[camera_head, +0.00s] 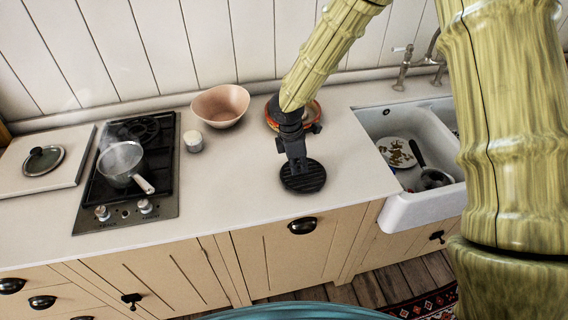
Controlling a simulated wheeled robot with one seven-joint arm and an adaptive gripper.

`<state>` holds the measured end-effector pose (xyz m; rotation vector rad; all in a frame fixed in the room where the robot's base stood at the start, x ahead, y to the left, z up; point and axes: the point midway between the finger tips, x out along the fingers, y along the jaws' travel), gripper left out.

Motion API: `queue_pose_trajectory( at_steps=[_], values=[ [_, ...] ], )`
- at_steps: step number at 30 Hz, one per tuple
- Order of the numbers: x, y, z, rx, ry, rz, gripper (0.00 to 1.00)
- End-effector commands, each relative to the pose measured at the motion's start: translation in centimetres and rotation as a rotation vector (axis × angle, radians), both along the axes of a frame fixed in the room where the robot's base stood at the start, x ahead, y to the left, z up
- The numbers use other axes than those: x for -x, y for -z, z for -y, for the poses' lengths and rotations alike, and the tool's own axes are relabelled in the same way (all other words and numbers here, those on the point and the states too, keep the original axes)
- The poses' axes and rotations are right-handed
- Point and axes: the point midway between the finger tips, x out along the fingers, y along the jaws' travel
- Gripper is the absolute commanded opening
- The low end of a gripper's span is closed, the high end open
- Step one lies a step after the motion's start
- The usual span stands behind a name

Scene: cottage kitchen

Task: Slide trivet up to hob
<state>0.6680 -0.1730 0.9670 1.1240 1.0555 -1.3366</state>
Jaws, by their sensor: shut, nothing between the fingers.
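The trivet (304,180), a round black ridged disc, lies flat on the pale counter left of the sink. My gripper (297,170) points down at the trivet's far edge, shut with nothing between its fingers. I cannot tell from this view whether the fingertips touch the trivet. The hob (164,195) is a dark rectangle in the counter at the left. A steaming saucepan (121,163) stands on it, handle pointing toward the front right. A wide stretch of counter separates the trivet from the hob.
A small white jar (193,141) stands just right of the hob, with a pink bowl (221,105) behind it. An orange-rimmed dish (271,116) is partly hidden behind my gripper. The white sink (398,208) holds dishes. The counter (235,185) between trivet and hob is clear.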

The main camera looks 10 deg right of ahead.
Motion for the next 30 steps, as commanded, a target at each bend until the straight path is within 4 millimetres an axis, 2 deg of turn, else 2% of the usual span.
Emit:
queue_pose_trajectory(
  at_steps=[3,6,15,30],
  values=[
    [0.1,-0.3,2.0,-0.002,0.002,-0.001,0.0],
    [0.2,-0.2,3.0,-0.001,0.0,-0.001,0.0],
    [0.1,1.5,2.8,-0.001,-0.001,0.001,0.0],
    [0.7,2.1,3.0,0.0,0.009,-0.007,0.0]
  ],
)
